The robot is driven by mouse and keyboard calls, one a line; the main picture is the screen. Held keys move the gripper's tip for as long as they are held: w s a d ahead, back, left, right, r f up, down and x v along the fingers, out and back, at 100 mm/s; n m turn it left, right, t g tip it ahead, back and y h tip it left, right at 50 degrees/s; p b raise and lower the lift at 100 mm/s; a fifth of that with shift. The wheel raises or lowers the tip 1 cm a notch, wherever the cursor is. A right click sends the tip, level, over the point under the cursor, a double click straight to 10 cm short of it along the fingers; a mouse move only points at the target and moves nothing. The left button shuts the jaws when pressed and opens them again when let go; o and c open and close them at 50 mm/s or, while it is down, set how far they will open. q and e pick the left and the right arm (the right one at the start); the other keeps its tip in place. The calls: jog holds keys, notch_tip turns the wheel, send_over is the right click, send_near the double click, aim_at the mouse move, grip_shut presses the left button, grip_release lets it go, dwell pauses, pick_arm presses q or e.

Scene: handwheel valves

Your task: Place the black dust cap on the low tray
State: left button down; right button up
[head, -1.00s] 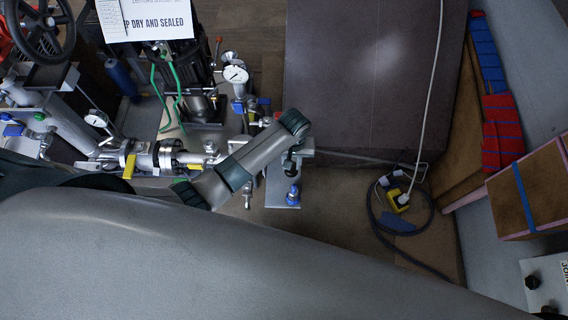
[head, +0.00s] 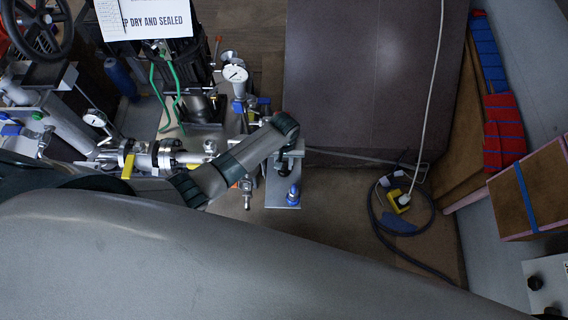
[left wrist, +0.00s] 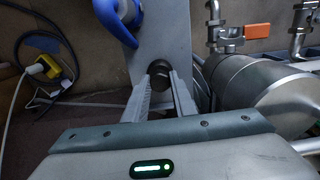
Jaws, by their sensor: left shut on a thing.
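The black dust cap (left wrist: 160,68) shows as a dark round piece between the fingertips of my left gripper (left wrist: 166,80) in the left wrist view. The gripper is shut on it, and the fingers hide part of it. In the head view my left gripper (head: 286,165) points down over a narrow grey metal plate (head: 275,197), which looks like the low tray. The plate also shows behind the fingers in the left wrist view (left wrist: 168,30). I cannot tell whether the cap touches it. My right gripper is not in view.
Pipework with a pressure gauge (head: 236,75) and yellow levers is to the left. A coiled dark cable with a yellow plug (head: 399,200) lies to the right. Brown floor between is clear.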

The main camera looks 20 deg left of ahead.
pick_arm(q)
jog(key=shift+f, duration=0.25)
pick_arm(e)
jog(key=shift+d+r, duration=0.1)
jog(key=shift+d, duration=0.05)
pick_arm(q)
jog(key=shift+f, duration=0.1)
jog(key=shift+f, duration=0.1)
jog(key=c, duration=1.5)
grip_release()
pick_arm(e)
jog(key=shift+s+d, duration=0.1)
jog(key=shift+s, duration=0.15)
pick_arm(q)
jog(key=shift+r+p, duration=1)
jog(key=shift+r, duration=5.2)
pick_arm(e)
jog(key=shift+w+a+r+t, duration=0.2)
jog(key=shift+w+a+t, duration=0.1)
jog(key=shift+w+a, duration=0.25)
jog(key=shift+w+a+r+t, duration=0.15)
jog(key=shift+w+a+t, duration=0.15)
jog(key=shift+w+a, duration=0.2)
